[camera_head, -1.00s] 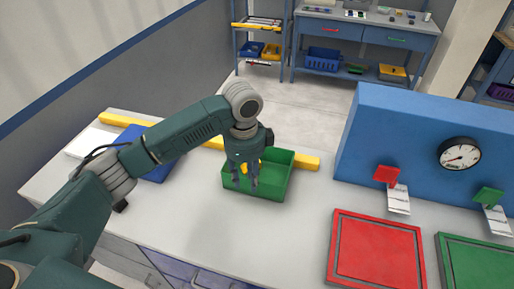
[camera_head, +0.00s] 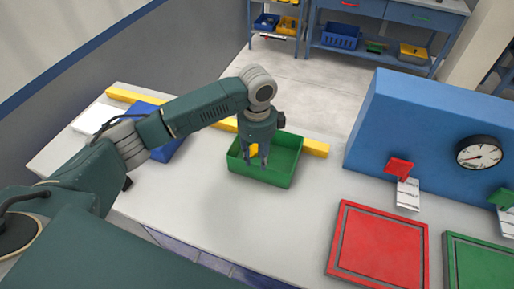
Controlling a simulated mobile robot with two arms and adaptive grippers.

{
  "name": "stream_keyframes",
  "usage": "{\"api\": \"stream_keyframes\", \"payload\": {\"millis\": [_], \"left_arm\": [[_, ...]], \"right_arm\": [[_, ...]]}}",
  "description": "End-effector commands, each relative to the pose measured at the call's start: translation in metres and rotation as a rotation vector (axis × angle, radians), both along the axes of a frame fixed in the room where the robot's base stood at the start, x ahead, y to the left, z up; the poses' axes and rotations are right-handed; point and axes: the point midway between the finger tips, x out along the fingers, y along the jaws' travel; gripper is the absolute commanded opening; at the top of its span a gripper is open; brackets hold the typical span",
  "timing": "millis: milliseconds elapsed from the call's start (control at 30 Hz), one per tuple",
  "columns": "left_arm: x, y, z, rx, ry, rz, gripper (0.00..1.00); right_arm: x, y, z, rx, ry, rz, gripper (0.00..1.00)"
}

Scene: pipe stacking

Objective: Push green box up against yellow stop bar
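The green box (camera_head: 281,181) is an open tray on the white table. The yellow stop bar (camera_head: 315,149) is a long bar running along the table's far side, behind the box. The box's far side is close to the bar, but I cannot tell whether they touch. My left gripper (camera_head: 257,162) points down over the box, with its fingertips at or inside the opening. Its fingers look apart, and a small yellow patch shows beside them; I cannot tell what it is. My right gripper is not in view.
A blue item (camera_head: 165,146) lies behind my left arm, with a white item (camera_head: 92,118) at the far left. A red tray (camera_head: 378,245) and a green tray (camera_head: 480,264) lie to the right. A blue panel with a gauge (camera_head: 480,153) stands behind them.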

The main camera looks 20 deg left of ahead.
Motion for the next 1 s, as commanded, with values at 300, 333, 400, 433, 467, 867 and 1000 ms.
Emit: {"api": "stream_keyframes", "payload": {"millis": [300,333,400,433,467,867,1000], "left_arm": [[-0.001,0.000,-0.051,0.001,0.002,0.000,0.31],[-0.001,0.000,-0.054,0.001,0.001,-0.001,0.31],[0.000,0.000,-0.060,0.001,0.000,-0.001,0.31],[0.000,0.000,-0.062,0.001,0.000,-0.001,0.31],[0.000,0.000,-0.063,0.001,0.000,-0.001,0.31],[0.000,0.000,-0.066,0.001,-0.002,-0.001,0.19],[0.000,0.000,-0.066,0.001,-0.002,-0.001,0.00]], "right_arm": [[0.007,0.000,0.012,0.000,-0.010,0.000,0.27],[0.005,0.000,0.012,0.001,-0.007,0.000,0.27],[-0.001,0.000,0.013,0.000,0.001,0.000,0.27],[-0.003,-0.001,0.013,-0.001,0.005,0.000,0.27],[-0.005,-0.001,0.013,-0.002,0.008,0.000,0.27],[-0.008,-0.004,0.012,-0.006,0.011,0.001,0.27],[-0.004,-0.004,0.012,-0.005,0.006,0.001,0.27]]}}
